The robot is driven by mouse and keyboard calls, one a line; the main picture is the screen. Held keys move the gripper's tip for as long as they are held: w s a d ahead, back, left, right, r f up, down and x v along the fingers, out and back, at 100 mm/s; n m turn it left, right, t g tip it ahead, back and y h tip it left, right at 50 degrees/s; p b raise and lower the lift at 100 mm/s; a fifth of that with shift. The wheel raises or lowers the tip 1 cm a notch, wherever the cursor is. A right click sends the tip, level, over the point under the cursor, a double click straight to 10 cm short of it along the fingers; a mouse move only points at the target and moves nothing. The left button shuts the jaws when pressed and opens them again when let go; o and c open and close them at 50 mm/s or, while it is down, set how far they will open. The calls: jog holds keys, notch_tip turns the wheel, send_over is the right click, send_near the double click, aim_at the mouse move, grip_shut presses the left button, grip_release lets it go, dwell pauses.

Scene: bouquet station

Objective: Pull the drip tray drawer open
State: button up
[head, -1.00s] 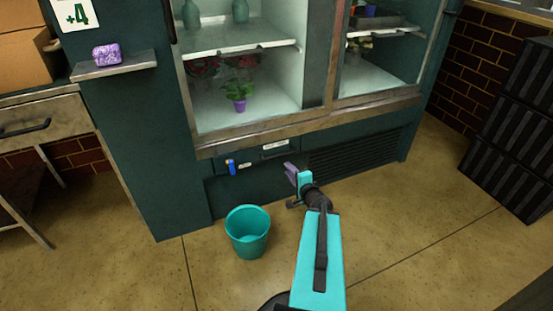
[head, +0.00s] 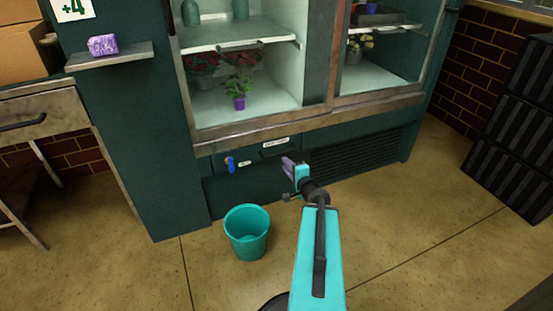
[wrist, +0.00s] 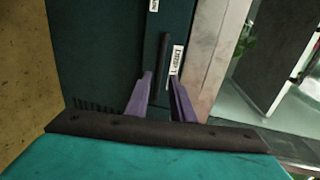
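The drip tray drawer (head: 254,156) is a dark green panel low on the flower cooler, with a white label and a dark bar handle (head: 270,154). It looks closed. My gripper (head: 288,162) is at the right end of this handle in the head view. In the wrist view the purple fingers (wrist: 160,82) are apart, and the dark handle (wrist: 162,62) shows between and just beyond their tips. The handle runs lengthwise between the fingers. I cannot tell whether the tips reach around it. Nothing is held.
A blue valve (head: 230,164) sits left of the drawer. A teal bucket (head: 247,232) stands on the floor in front. A vent grille (head: 365,155) lies to the right. Black crates (head: 515,130) are stacked at far right. The floor right of my arm is clear.

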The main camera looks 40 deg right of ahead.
aim_at(277, 155)
jog(key=shift+b+x, duration=0.9)
jog(key=shift+x, duration=4.8)
grip_shut()
